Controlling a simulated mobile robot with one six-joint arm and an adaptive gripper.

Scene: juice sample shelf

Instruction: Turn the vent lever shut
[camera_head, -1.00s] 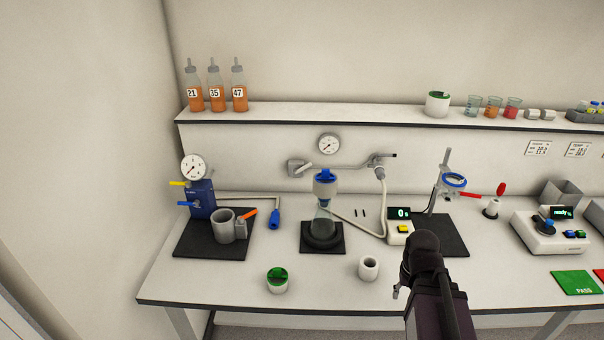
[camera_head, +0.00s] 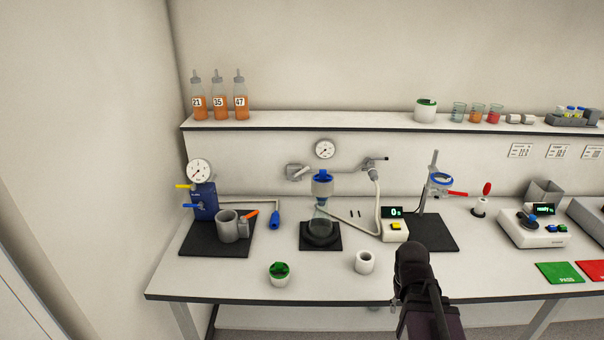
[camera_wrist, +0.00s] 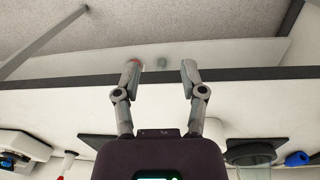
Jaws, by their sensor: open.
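No lever is labelled as the vent, so I cannot tell which one it is. A blue block (camera_head: 205,201) with a round gauge (camera_head: 200,172) on top stands at the left of the bench. It carries a yellow lever (camera_head: 186,186) and a blue lever (camera_head: 189,206), both pointing left. On the back wall are a grey valve with a handle (camera_head: 298,172) and a second grey fitting (camera_head: 374,165) with a hose. My gripper (camera_wrist: 161,68) is open and empty in the wrist view, fingers pointing past the bench edge. In the head view my arm hides its fingers, far right of the blue block.
A grey cup with an orange handle (camera_head: 228,226) stands before the blue block. A flask (camera_head: 322,222) stands on a mid-bench mat, with a green-topped jar (camera_head: 279,274) and a white cup (camera_head: 365,262) near the front edge. Bottles (camera_head: 219,101) line the shelf above.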

